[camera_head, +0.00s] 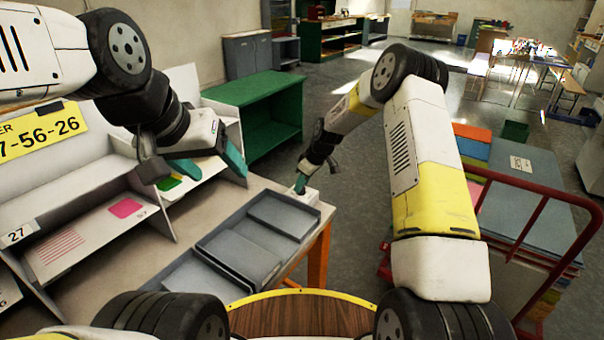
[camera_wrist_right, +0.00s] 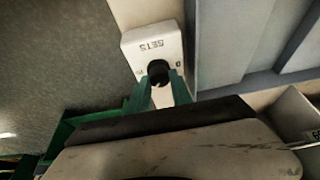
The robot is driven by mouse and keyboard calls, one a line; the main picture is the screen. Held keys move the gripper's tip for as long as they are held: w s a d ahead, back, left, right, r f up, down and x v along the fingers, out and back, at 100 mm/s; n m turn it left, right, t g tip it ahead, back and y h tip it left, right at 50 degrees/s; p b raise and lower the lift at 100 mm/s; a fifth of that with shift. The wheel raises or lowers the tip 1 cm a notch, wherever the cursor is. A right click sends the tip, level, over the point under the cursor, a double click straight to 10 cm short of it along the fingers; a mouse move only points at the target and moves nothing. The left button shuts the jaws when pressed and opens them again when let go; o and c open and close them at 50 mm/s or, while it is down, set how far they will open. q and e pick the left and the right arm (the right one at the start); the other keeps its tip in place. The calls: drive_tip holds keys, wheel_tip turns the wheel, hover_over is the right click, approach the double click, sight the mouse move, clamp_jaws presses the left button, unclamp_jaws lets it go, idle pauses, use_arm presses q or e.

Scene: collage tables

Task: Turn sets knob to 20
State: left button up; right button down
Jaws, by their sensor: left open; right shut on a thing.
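The sets knob (camera_wrist_right: 158,70) is a small black round knob on a white box (camera_wrist_right: 142,46) marked "SETS", in the right wrist view. My right gripper (camera_wrist_right: 158,92) has its two green fingers on either side of the knob and is shut on it. The knob's exact setting cannot be read. In the head view the white box (camera_head: 308,196) sits at the table's right edge, with my right gripper (camera_head: 301,184) at it. My left gripper (camera_head: 208,172) is open and empty, held above the table in front of the shelf.
Grey trays (camera_head: 236,257) lie on the table beside the box. A white shelf unit (camera_head: 60,190) with cards stands at the left. A green cabinet (camera_head: 262,105) stands behind. A red-railed cart (camera_head: 545,215) with coloured sheets is at the right.

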drive_tip(key=shift+m, duration=0.3)
drive_tip(key=m, duration=0.2)
drive_tip(key=m+t+h, duration=0.1)
drive_tip(key=m, duration=0.2)
drive_tip(key=shift+s+a+h, duration=0.1)
drive_tip(key=shift+a+h, duration=0.05)
drive_tip(key=shift+h, duration=0.15)
drive_tip(key=shift+m+t+h, duration=0.5)
drive_tip(key=shift+m+h, duration=0.1)
drive_tip(key=shift+m, duration=1.1)
drive_tip(key=c, duration=1.1)
unclamp_jaws()
drive_tip(key=shift+c, duration=0.2)
drive_tip(key=v, duration=0.7)
drive_tip(key=shift+s+r, duration=0.2)
drive_tip(key=shift+r, duration=0.15)
